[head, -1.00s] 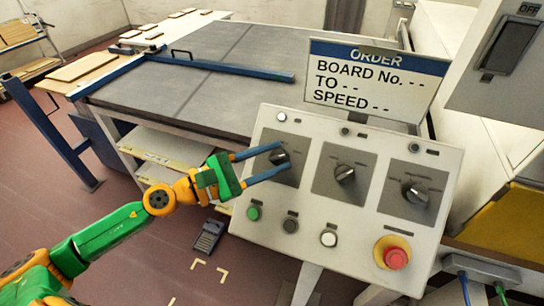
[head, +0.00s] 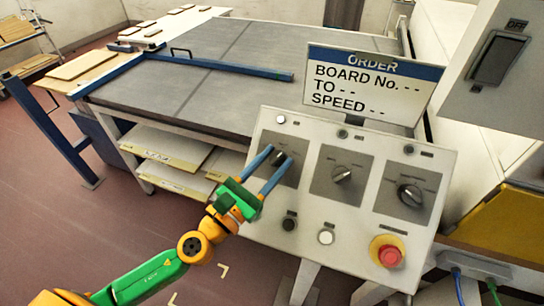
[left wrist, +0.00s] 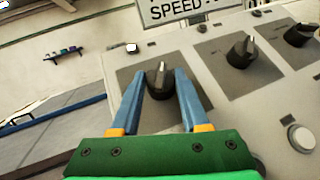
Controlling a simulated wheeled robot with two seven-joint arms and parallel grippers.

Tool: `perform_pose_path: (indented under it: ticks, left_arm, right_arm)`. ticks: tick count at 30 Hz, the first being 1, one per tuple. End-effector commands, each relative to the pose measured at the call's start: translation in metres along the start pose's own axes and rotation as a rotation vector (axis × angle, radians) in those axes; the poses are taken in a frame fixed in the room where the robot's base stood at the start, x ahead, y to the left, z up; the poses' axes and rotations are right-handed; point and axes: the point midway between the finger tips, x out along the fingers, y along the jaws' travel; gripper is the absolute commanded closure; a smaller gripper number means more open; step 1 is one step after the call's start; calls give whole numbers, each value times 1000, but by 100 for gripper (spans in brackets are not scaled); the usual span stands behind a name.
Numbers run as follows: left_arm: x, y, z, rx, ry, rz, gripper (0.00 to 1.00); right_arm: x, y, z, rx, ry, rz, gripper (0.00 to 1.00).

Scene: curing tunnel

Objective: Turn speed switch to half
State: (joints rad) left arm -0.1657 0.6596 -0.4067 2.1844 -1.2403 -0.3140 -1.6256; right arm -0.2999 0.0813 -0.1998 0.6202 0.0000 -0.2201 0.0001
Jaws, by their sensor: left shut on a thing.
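The grey control panel (head: 330,238) carries three black rotary switches with pale pointers: left (head: 281,158), middle (head: 342,174) and right (head: 410,195). Their small labels are too blurred to read, so I cannot tell which is the speed switch. My left gripper (head: 278,153) is shut on the left switch, its blue fingers on either side of the knob. In the left wrist view the left switch (left wrist: 160,80) sits between the fingertips, its pointer nearly upright. The order sign (head: 368,82) reads "SPEED - -". My right gripper is not in view.
A red stop button (head: 389,254) on a yellow base and a white button (head: 326,237) sit lower on the panel. A grey switch box (head: 492,62) hangs at the upper right. The conveyor table (head: 230,60) lies behind the panel.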

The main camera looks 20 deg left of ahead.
Motion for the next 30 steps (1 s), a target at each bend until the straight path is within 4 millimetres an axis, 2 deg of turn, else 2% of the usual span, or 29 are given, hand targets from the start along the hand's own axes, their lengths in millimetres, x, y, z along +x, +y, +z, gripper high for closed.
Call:
perform_pose_path:
  ticks: [15,30]
  left_arm:
    - [1,-5,-2,-217,-22,335,100]
    - [1,-6,-1,-282,-29,442,100]
  right_arm:
    - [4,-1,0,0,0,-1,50]
    - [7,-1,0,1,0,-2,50]
